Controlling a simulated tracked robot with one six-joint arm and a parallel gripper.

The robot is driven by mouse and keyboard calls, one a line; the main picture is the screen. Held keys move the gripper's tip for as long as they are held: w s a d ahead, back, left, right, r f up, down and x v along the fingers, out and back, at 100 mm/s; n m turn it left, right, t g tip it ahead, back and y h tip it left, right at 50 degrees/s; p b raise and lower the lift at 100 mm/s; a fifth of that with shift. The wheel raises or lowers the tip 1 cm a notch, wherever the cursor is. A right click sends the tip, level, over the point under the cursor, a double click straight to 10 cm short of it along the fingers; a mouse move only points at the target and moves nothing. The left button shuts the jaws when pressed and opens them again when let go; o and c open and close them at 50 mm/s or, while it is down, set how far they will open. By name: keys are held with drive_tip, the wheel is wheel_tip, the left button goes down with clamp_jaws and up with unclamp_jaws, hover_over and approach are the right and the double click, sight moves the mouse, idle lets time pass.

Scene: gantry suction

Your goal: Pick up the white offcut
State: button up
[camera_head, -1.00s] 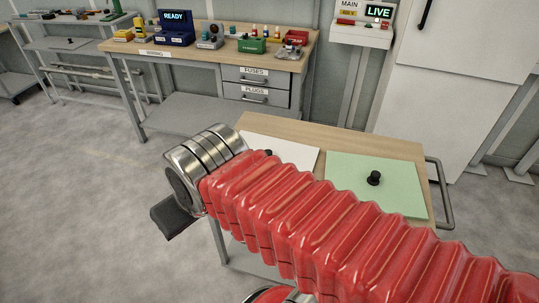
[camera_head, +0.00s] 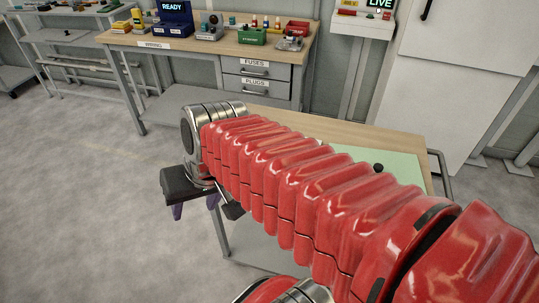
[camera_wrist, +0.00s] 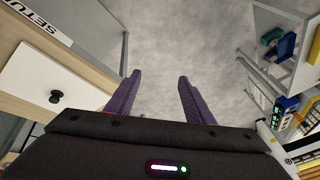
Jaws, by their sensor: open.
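The white offcut (camera_wrist: 40,72) is a flat white sheet with a black knob (camera_wrist: 55,97). It lies on the wooden top at the left of the wrist view. In the head view my red arm hides it. My gripper (camera_wrist: 158,80) is open, its two purple fingers apart with only grey floor showing between them. The offcut is to the left of the fingers, apart from them. In the head view the gripper (camera_head: 195,207) hangs off the left end of the cart, fingers pointing down.
The cart's wooden top (camera_head: 300,124) also bears a green sheet (camera_head: 408,165) with a black knob, partly behind my arm. A workbench (camera_head: 215,44) with several small items stands behind. A white cabinet (camera_head: 440,90) is at the back right. Open floor lies left.

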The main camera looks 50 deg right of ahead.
drive_tip(key=w+d+f+m+t+y, duration=0.25)
drive_tip(key=w+d+f+m, duration=0.2)
drive_tip(key=d+m, duration=0.4)
drive_tip(key=w+d+f+m+t+y, duration=0.1)
drive_tip(key=w+d+f+m+y, duration=0.2)
drive_tip(key=w+d+m, duration=0.35)
drive_tip(key=s+d+f+m+t+h, duration=0.2)
drive_tip(key=d+m, duration=0.3)
drive_tip(key=d, duration=0.3)
drive_tip(key=s+d+f+m+t+h, duration=0.2)
drive_tip(key=d+f+m, duration=0.2)
drive_tip(key=d+m, duration=0.2)
drive_tip(key=s+d+f+m+t+h, duration=0.2)
drive_tip(key=d+m, duration=0.4)
drive_tip(key=d, duration=0.5)
drive_tip(key=shift+s+d+f, duration=0.1)
drive_tip(key=shift+s+f, duration=0.4)
drive_tip(key=shift+s, duration=0.1)
drive_tip(key=shift+w, duration=0.1)
drive_tip(key=shift+d+x, duration=0.2)
drive_tip(key=shift+x, duration=4.05)
drive_tip(key=shift+a+f, duration=0.1)
drive_tip(key=shift+a, duration=0.1)
